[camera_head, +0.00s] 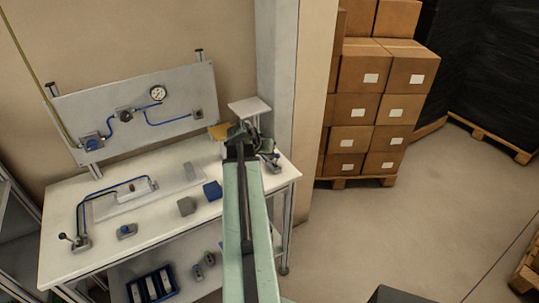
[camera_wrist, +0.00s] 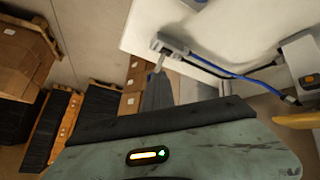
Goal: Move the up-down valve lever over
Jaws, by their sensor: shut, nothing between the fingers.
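My gripper (camera_head: 240,132) is shut and empty at the bench's right end. Its grey fingers show in the wrist view (camera_wrist: 158,92). A small grey valve block with a short lever (camera_head: 270,158) sits just right of the gripper in the head view. In the wrist view a grey block (camera_wrist: 172,45) with a blue hose has a thin stub close to the fingertips; I cannot tell whether they touch. Another lever valve (camera_head: 76,242), with a black knob on a tilted stick, stands at the bench's front left. My arm hides part of the bench's right end.
The white bench (camera_head: 150,235) carries a blue block (camera_head: 212,190), a grey block (camera_head: 186,206) and a cylinder plate with hoses. A gauge panel (camera_head: 140,108) stands behind. A yellow part (camera_head: 219,131) lies near my gripper. A grey pillar and stacked cartons (camera_head: 378,110) stand right; open floor lies in front of them.

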